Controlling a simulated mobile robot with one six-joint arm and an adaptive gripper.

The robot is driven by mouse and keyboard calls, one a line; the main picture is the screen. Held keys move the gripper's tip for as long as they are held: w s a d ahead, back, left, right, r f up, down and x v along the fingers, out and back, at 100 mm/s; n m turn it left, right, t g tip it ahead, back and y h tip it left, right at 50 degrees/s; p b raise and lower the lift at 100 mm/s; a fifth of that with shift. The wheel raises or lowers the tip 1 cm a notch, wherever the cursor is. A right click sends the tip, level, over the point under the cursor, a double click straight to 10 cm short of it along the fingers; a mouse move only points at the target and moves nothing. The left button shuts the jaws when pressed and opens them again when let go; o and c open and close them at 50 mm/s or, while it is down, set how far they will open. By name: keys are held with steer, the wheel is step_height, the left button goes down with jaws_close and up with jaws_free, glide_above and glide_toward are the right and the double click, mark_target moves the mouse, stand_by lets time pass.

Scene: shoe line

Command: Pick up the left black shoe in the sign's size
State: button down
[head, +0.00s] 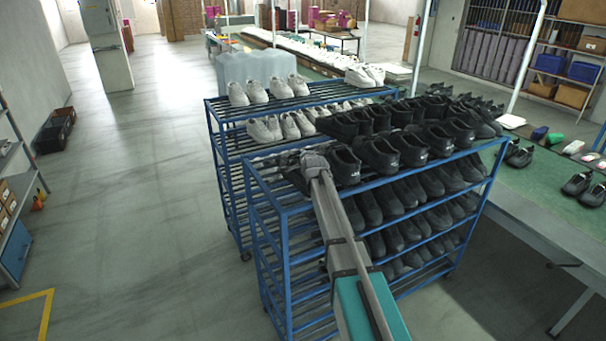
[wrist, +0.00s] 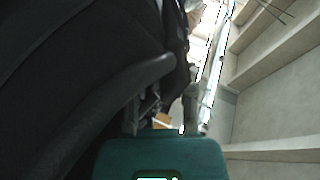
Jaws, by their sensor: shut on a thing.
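Black shoes (head: 411,148) stand in rows on the top shelf of the front blue rack, with more on the shelves below. My gripper (head: 311,158) is at the left end of the top shelf, shut on a black shoe (head: 296,180) that is mostly hidden behind it in the head view. In the wrist view a black shoe (wrist: 75,85) fills the left side, very close, with a grey finger (wrist: 150,75) against it. I cannot tell whether it is a left shoe. No size sign can be made out.
The front blue rack (head: 287,270) stands under my arm. Behind it, a second blue rack (head: 222,165) holds white shoes (head: 256,91). A green-topped table (head: 545,185) with a few black shoes is at the right. The floor (head: 130,220) at the left is open.

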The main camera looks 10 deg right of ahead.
steer(key=shift+r, duration=0.2)
step_height(320, 180, up, 10)
steer(key=p, duration=1)
steer(key=shift+f, duration=0.25)
stand_by(0.7)
